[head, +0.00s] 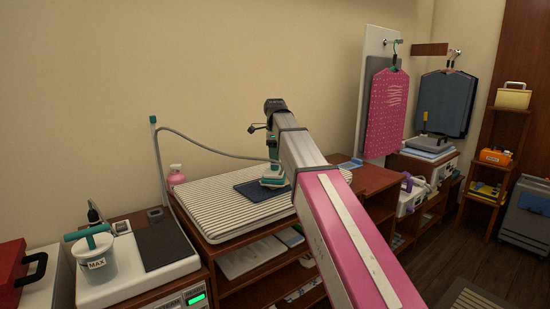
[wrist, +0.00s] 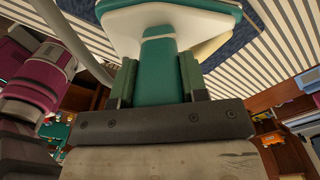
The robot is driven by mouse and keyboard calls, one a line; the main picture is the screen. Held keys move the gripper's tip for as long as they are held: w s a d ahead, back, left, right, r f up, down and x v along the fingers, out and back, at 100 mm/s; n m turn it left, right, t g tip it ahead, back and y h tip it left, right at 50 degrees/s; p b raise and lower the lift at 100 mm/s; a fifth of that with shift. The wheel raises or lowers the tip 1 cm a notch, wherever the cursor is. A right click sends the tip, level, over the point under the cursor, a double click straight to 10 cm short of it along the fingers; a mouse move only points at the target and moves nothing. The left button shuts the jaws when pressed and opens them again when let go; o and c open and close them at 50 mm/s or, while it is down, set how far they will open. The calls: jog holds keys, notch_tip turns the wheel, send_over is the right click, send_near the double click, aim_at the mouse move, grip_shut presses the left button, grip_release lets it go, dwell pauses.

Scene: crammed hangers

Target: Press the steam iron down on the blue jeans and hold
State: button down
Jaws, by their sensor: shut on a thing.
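The steam iron is teal and white. In the head view the iron (head: 273,180) stands over the folded blue jeans (head: 250,190), which lie on a striped ironing pad (head: 215,215). My gripper (wrist: 158,85) is shut on the teal handle of the iron (wrist: 160,60) in the wrist view. The jeans also show in the wrist view (wrist: 228,42), beside and beyond the iron. The iron appears to be at the jeans, but its sole is hidden, so I cannot tell whether it touches. My arm hides the right part of the pad.
A grey hose (head: 215,148) arches from a post at the pad's left towards the iron. A pink spray bottle (head: 177,175) stands behind the pad. A white steam station (head: 130,265) is at left. A pink garment (head: 386,115) hangs at right.

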jog(key=shift+r, duration=2.5)
